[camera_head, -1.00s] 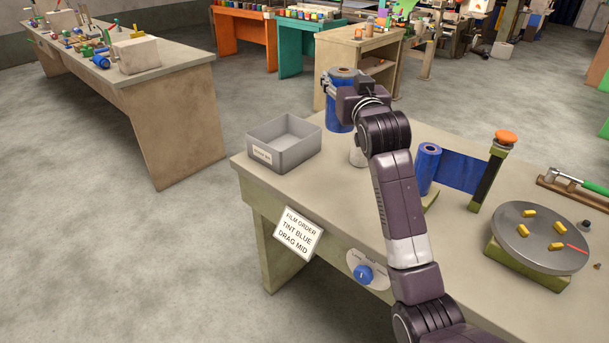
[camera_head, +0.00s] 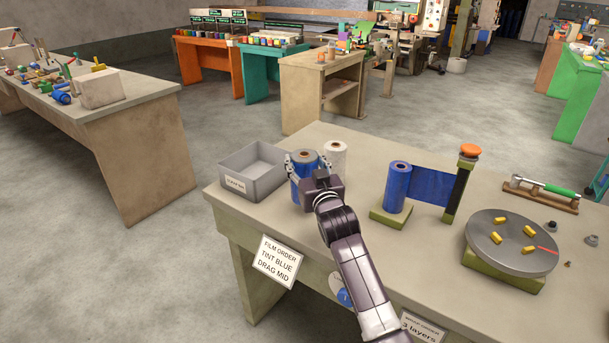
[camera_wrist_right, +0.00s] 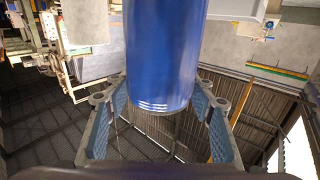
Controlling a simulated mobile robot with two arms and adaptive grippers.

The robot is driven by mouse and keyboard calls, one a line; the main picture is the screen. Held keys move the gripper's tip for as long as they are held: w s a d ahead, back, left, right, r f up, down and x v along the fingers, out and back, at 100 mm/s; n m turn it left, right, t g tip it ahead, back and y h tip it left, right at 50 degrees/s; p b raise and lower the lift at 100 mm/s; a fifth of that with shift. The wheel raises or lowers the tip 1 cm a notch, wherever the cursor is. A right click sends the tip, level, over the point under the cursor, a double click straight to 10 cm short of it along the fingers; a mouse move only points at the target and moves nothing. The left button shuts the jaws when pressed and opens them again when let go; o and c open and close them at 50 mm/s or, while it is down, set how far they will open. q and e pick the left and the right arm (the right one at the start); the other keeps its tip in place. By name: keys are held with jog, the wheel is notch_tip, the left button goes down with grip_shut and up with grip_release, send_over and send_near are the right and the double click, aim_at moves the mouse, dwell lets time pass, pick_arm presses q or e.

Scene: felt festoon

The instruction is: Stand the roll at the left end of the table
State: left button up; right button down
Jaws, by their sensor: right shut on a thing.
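The blue roll (camera_head: 306,167) is upright near the left end of the table (camera_head: 365,243), between the grey tray and a white roll. My right gripper (camera_head: 305,172) is shut around it, with a finger on each side. In the right wrist view the blue roll (camera_wrist_right: 165,55) fills the middle between the two fingers (camera_wrist_right: 160,118). I cannot tell whether its base touches the table. My left gripper is out of view.
The empty grey tray (camera_head: 249,186) is close on the left. The white roll (camera_head: 334,155) stands just behind on the right. Another blue roll (camera_head: 397,187) with stretched film, a post (camera_head: 459,184) and a round turntable (camera_head: 511,243) are farther right. A film order sign (camera_head: 278,262) hangs at the front edge.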

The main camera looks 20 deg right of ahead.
aim_at(304, 174)
jog(key=shift+f, duration=2.05)
jog(key=c, duration=1.4)
grip_release()
jog(key=shift+f, duration=0.3)
jog(key=o, duration=0.5)
jog(key=shift+r, duration=0.1)
jog(key=shift+r, duration=0.25)
jog(key=shift+s+f, duration=0.2)
jog(key=shift+s, duration=0.15)
jog(key=s, duration=1.1)
jog(key=shift+s+a+r+b, duration=0.1)
jog(key=shift+s+a+b, duration=0.1)
jog(key=shift+a+b, duration=0.1)
